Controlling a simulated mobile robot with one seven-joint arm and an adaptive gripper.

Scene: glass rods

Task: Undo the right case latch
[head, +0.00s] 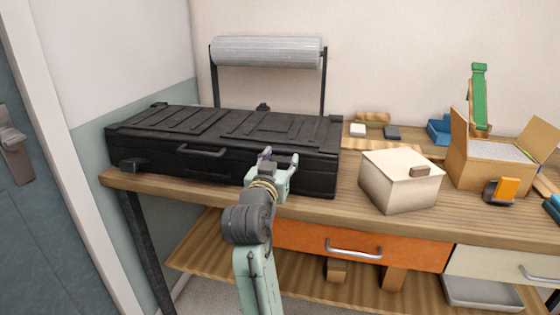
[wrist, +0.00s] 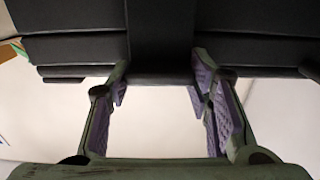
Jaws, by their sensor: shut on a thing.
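The black case (head: 215,130) lies closed on the wooden workbench, its front facing me. Its left latch (head: 133,166) sticks out at the lower left of the front. My gripper (head: 279,161) is at the right part of the case front; it hides the right latch in the head view. In the wrist view, the dark right latch (wrist: 160,79) lies between the purple-padded fingertips of my gripper (wrist: 159,84), which is shut on it. The pads stand well apart, one on each side of the latch.
A carry handle (head: 202,151) is on the case front, left of my gripper. A cream box (head: 385,188) stands on the bench to the right, with an open cardboard box (head: 475,170) beyond. A film roll (head: 268,52) on a stand is behind the case. An orange drawer (head: 420,252) is below.

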